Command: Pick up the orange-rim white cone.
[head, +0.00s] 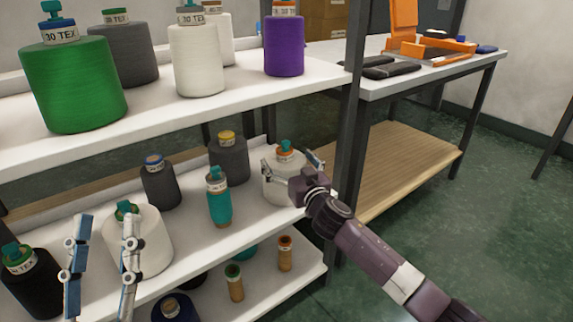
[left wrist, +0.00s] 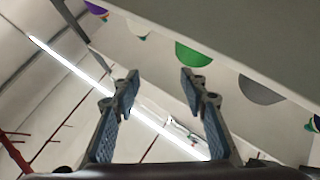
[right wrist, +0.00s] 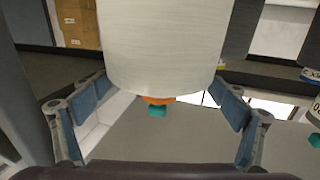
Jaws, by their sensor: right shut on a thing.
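The orange-rim white cone (head: 281,187) stands upright on the middle shelf near its right end, with a teal piece on top. In the right wrist view the cone (right wrist: 165,45) is large and its orange rim shows at the bottom. My right gripper (head: 292,165) is shut on the cone, with one finger on each side of it. Its fingers (right wrist: 158,105) also flank the cone in the right wrist view. My left gripper (head: 101,240) is open and empty at the lower left, in front of another white cone (head: 152,243).
A teal cone (head: 219,208) and grey cones (head: 229,160) stand left of the held cone. The upper shelf (head: 250,90) with large cones is above. A dark shelf post (head: 351,100) rises just right of it.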

